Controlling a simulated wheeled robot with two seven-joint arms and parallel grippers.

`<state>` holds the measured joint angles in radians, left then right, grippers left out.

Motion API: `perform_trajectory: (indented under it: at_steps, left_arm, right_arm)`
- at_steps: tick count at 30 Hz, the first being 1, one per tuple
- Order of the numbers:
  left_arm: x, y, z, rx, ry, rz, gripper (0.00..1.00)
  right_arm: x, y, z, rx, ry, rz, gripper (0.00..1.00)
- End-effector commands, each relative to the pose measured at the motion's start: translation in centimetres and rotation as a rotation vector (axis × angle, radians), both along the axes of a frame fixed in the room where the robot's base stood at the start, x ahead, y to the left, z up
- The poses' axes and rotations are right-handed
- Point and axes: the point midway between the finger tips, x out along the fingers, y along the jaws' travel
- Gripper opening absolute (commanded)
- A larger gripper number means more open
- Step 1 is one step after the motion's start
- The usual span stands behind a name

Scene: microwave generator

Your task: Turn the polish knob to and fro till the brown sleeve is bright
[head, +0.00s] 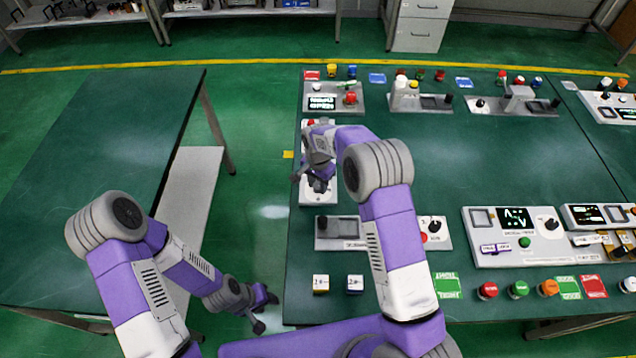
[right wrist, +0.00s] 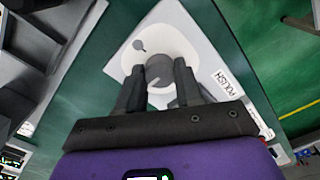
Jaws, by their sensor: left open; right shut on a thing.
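The polish unit (head: 318,198) is a white panel near the left edge of the green table. It shows in the right wrist view with its POLISH label (right wrist: 226,84) and a round white dial. My right gripper (head: 318,182) is over this panel. In the right wrist view its fingers (right wrist: 168,80) are shut on the grey polish knob (right wrist: 158,68). A small grey peg (right wrist: 139,45) stands beside the knob on the white disc. I cannot pick out the brown sleeve in either view. My left gripper (head: 266,312) is open and empty, low over the floor gap between the tables.
Close to the polish unit are a grey station (head: 335,245) in front and a panel with a green display (head: 335,97) behind. Two small white blocks (head: 321,284) lie at the near left. The left table (head: 100,150) is bare. The table's middle is clear.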

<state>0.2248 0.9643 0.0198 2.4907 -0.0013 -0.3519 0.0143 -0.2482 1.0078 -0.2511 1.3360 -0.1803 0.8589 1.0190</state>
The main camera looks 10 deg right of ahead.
Motion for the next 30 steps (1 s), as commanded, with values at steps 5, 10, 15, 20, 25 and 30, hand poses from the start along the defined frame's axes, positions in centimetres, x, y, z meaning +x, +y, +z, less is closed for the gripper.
perform_trajectory:
  at_steps: [5, 10, 15, 20, 25, 30]
  left_arm:
    - [0.0, 0.0, 0.0, 0.0, 0.0, 0.0, 0.43]
    - [0.0, 0.0, 0.0, 0.0, 0.0, 0.0, 0.43]
    - [0.0, 0.0, 0.0, 0.0, 0.0, 0.0, 0.43]
    - [0.0, 0.0, 0.0, 0.0, 0.0, 0.0, 0.43]
    - [0.0, 0.0, 0.1, 0.0, 0.0, 0.0, 0.43]
    - [0.0, 0.0, 0.5, 0.0, 0.0, 0.0, 0.43]
  right_arm:
    - [0.0, 0.0, 0.0, 0.0, 0.001, 0.0, 0.05]
    - [0.0, 0.0, 0.0, 0.0, 0.001, 0.0, 0.43]
    - [0.0, 0.0, 0.0, 0.0, 0.001, 0.001, 0.61]
    - [0.0, 0.0, 0.0, 0.001, 0.001, 0.001, 0.61]
    - [0.1, 0.0, 0.9, 0.001, -0.002, 0.001, 0.61]
    - [0.1, 0.1, 3.8, 0.001, -0.004, 0.001, 0.61]
